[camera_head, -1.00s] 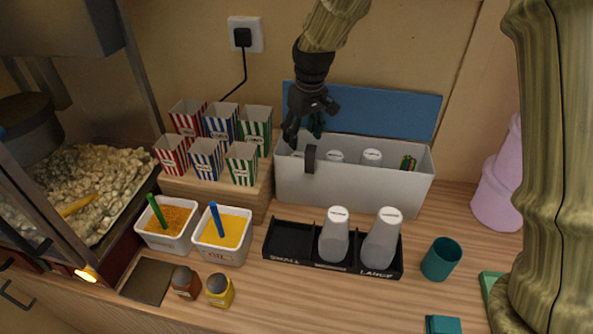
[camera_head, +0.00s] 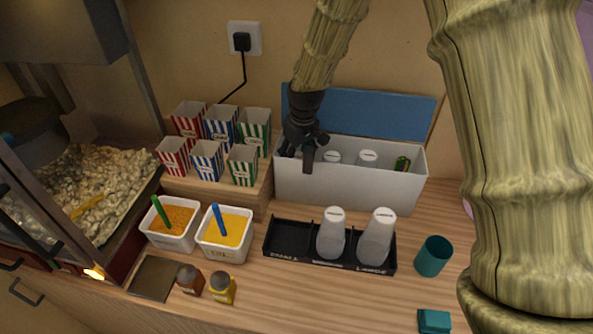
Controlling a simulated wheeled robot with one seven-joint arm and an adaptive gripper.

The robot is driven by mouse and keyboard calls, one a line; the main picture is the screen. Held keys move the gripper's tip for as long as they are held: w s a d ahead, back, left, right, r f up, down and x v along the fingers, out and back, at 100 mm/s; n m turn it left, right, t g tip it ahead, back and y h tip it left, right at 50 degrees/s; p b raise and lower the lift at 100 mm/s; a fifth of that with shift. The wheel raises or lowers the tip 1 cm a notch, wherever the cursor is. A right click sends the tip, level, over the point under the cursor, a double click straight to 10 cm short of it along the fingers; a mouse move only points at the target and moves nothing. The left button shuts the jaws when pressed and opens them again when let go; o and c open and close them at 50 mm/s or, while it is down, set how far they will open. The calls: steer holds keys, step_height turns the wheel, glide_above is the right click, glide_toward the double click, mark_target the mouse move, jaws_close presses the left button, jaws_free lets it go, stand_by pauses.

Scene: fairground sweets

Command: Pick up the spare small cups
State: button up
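My gripper (camera_head: 297,157) is at the left end of the open white box (camera_head: 345,190), reaching down at its rim. Its fingers partly hide what is in that end, and I cannot tell whether they hold a cup. Two white cup stacks (camera_head: 332,157) (camera_head: 368,158) show inside the box to the right of it. In front of the box is a black tray (camera_head: 282,254) marked small at its left and large at its right. Its left compartment is empty. Two upside-down cup stacks (camera_head: 331,236) (camera_head: 377,240) stand in its middle and right compartments.
Striped popcorn boxes (camera_head: 207,160) stand on a wooden step to the left. Two tubs (camera_head: 224,235) with scoops and two shakers (camera_head: 222,289) are at front left. A teal cup (camera_head: 433,256) stands right of the tray. The box's blue lid (camera_head: 380,115) is raised behind it.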

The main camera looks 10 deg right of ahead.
steer(key=shift+f, duration=0.6)
steer(key=c, duration=1.1)
steer(key=shift+o, duration=0.2)
steer(key=shift+w+r, duration=0.1)
